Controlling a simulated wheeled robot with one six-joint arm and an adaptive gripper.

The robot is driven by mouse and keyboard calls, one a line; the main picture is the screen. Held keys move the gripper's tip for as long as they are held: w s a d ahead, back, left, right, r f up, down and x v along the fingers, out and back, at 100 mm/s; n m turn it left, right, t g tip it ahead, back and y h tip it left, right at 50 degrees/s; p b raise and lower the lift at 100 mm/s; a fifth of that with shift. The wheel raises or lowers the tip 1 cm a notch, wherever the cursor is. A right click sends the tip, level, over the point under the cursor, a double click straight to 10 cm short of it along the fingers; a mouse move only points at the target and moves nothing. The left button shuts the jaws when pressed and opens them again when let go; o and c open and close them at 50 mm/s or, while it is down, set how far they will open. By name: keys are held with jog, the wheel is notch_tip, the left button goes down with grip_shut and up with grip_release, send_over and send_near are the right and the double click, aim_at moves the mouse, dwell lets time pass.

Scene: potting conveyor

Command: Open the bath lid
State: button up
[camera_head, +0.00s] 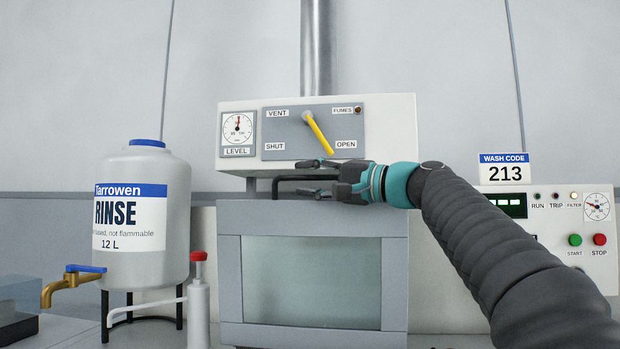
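The bath (311,283) is a grey-framed box with a pale window in its front, low in the middle of the view. I cannot tell which part is its lid; the front panel looks closed. A dark bar (283,179), like a handle, runs along its top edge. My gripper (305,177) comes in from the right, with its fingers apart, one above the other. The bar's right part lies behind or between the fingers; I cannot tell whether they touch it. Above, the yellow lever (319,133) slants down and right towards the OPEN label.
A white rinse tank (175,218) with a brass tap stands at left, beside a red-capped bottle (199,305). A white control panel (550,235) with buttons is at right, under a "Wash code 213" sign (504,167). The lever box (395,135) sits close above my gripper.

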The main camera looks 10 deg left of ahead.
grip_shut()
jog(key=s+b, duration=0.2)
jog(key=s+n+b, duration=0.1)
jog(key=s+b, duration=0.1)
jog(key=s+f+n+y+b, duration=0.1)
jog(key=b, duration=0.1)
jog(key=shift+s+d, duration=0.15)
jog(key=shift+s, duration=0.25)
